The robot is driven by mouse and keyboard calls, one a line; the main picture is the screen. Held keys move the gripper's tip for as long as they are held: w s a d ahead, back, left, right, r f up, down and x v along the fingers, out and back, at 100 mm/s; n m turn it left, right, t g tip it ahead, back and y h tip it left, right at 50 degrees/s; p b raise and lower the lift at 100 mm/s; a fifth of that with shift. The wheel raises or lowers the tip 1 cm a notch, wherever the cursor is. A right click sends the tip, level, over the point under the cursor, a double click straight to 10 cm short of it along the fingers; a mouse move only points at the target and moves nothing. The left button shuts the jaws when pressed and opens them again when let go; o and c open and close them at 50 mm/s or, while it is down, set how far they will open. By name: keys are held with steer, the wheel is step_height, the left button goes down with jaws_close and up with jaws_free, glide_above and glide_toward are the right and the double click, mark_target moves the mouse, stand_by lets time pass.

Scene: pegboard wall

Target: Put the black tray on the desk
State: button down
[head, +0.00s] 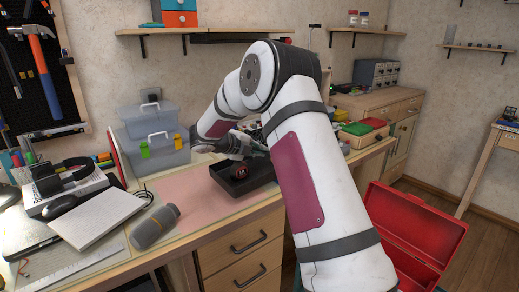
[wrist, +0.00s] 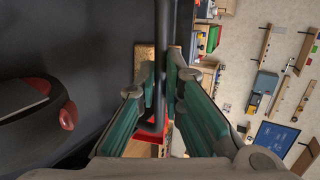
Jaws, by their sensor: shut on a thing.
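The black tray (head: 262,184) is over the desk (head: 205,229), at the right end of the pink mat, near the front edge. I cannot tell whether its bottom touches the desk or hangs just above it. A round red and black object (head: 240,171) lies in the tray. It shows larger at the left of the wrist view (wrist: 35,112). My gripper (head: 260,152) is at the tray's far right side. In the wrist view my gripper (wrist: 160,88) has its green-sided fingers shut on both sides of the tray's thin wall (wrist: 160,40). My arm hides part of the tray's right side.
Left of the tray are a grey bottle (head: 155,227), a notebook (head: 95,219) and headphones (head: 66,175). Grey storage boxes (head: 152,140) stand behind. A red open toolbox (head: 415,235) is at the right, below desk height. The pink mat (head: 188,194) has bare room left of the tray.

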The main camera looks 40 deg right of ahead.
steer(key=c, duration=1.7)
jaws_free()
steer(key=shift+r, duration=0.45)
steer(key=p+v, duration=0.2)
steer(key=v, duration=1)
steer(key=s+a+r+m+g+y, duration=0.1)
steer(key=s+r+m, duration=0.3)
steer(key=s+m, duration=0.15)
steer(key=s+a+r+m+g+y, duration=0.1)
steer(key=s+r+m, duration=0.25)
steer(key=s, duration=0.35)
steer(key=s+a+r+m+y, duration=0.2)
steer(key=s+m, duration=0.7)
steer(key=s, duration=0.3)
steer(key=s+a+f+m+y, duration=0.3)
steer(key=s+a+m, duration=0.3)
steer(key=s+m, duration=0.3)
steer(key=s+a+f+m+y, duration=0.4)
steer(key=s+m, duration=0.6)
steer(key=s, duration=0.4)
steer(key=a+y, duration=0.1)
steer(key=a, duration=0.1)
steer(key=shift+a+m+t, duration=0.3)
steer(key=shift+t, duration=0.1)
